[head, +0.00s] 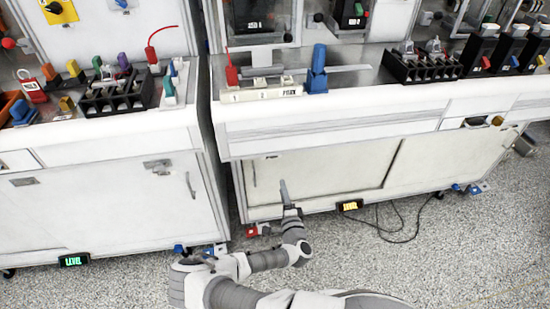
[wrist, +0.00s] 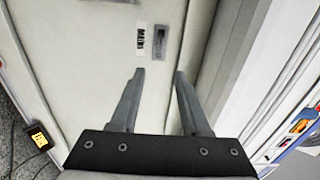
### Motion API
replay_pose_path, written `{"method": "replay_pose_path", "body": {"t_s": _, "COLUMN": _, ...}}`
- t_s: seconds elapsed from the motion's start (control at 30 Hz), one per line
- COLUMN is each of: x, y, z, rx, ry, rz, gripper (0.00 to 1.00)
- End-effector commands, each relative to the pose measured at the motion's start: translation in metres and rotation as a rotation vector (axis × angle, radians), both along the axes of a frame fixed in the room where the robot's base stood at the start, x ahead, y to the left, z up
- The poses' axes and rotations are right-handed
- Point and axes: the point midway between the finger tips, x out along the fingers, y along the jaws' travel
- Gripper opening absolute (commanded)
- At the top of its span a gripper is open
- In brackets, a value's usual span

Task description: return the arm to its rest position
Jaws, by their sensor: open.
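My gripper (head: 284,192) is low in front of the cabinet door (head: 330,172) of the right-hand bench in the head view. My arm reaches up to it from the bottom of the picture, bent low over the floor. In the wrist view my gripper (wrist: 156,88) has its two fingers apart with nothing between them. The pale cabinet front (wrist: 75,45) lies beyond the fingers, with a small label and a dark latch. I cannot tell the exact gap between the fingertips and the door.
The bench top (head: 375,97) above carries a terminal strip (head: 262,94), a blue clamp (head: 317,70) and a black breaker block (head: 420,66). A left bench (head: 110,200) stands beside it. A black cable (head: 390,225) lies on the speckled floor, which is mostly clear at right.

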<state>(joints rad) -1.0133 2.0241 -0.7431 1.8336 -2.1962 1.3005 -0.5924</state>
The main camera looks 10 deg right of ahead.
Motion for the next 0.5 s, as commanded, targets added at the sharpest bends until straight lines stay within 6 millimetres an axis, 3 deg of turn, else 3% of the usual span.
{"method": "replay_pose_path", "body": {"t_s": 0.17, "x": 0.001, "y": 0.000, "z": 0.002, "rx": 0.005, "ry": -0.003, "rz": -0.004, "gripper": 0.46}}
{"method": "replay_pose_path", "body": {"t_s": 0.27, "x": 0.003, "y": -0.003, "z": 0.014, "rx": 0.041, "ry": -0.029, "rz": -0.040, "gripper": 0.46}}
{"method": "replay_pose_path", "body": {"t_s": 0.37, "x": 0.007, "y": -0.010, "z": 0.040, "rx": 0.126, "ry": -0.088, "rz": -0.121, "gripper": 0.46}}
{"method": "replay_pose_path", "body": {"t_s": 0.5, "x": 0.009, "y": -0.030, "z": 0.090, "rx": 0.301, "ry": -0.212, "rz": -0.288, "gripper": 0.46}}
